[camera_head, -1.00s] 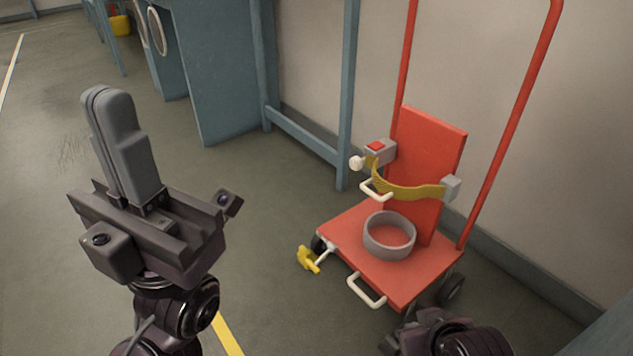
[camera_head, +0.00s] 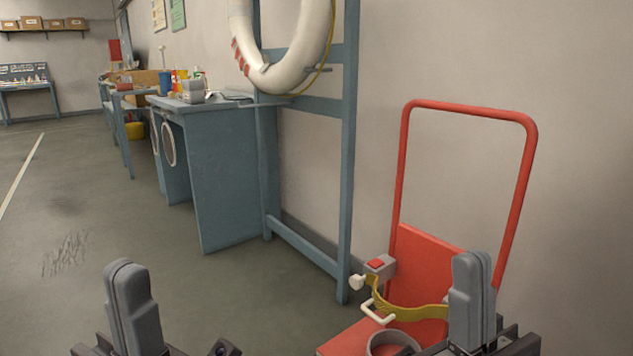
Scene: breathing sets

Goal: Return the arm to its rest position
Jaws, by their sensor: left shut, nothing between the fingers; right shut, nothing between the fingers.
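My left gripper (camera_head: 133,305) is at the lower left of the head view. Its fingers are pressed together, point up and hold nothing. My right gripper (camera_head: 472,298) is at the lower right, also shut and empty, with its fingers pointing up. It overlaps the right part of the red trolley (camera_head: 423,255) in the picture. The lower arm links are below the frame.
The red trolley has a tall handle (camera_head: 470,107), a yellow strap (camera_head: 412,311) and a grey ring (camera_head: 385,342) on its base. The floor at left (camera_head: 75,210) is clear.

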